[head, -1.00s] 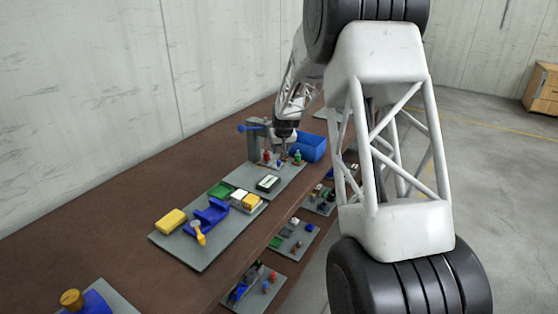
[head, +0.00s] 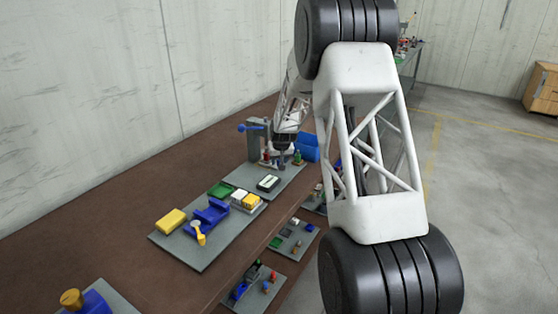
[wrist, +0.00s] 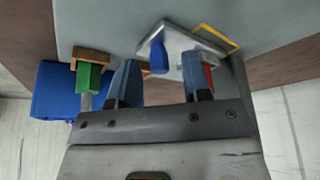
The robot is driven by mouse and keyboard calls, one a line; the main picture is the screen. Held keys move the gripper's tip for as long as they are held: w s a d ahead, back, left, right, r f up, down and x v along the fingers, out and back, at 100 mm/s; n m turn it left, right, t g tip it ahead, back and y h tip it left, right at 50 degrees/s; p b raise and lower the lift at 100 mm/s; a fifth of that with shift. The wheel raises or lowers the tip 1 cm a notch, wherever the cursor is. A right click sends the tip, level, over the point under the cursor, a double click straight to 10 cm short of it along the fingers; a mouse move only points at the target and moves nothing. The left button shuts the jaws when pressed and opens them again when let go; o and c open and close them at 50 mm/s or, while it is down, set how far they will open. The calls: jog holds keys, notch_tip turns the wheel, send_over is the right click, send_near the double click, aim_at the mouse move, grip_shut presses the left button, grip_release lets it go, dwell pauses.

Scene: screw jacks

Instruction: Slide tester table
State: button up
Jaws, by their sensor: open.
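The tester (head: 254,142) is a grey upright post with a blue lever at its top left, standing at the far end of the grey board in the head view. In the wrist view, a pale metal plate (wrist: 178,42) with a blue knob (wrist: 159,56) lies tilted in the picture; it looks like the tester's table. My gripper (wrist: 160,62) is open, its two blue-grey fingers on either side of the plate's lower part. I cannot tell whether they touch it. In the head view my gripper (head: 283,163) is low over the board beside the post.
A green piece on a brown base (wrist: 90,70) stands close left of my fingers. A blue bin (wrist: 55,92) is beyond it. A red part (wrist: 208,76) sits by the right finger. A yellow outline (wrist: 219,37) marks the board. A black-and-white block (head: 268,183) lies nearer on the board.

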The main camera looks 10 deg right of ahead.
jog(key=shift+f, duration=0.1)
grip_shut()
dwell(0.3)
jog(key=shift+s+d, duration=2.75)
jog(key=shift+d, duration=0.1)
grip_release()
jog(key=shift+r, duration=0.2)
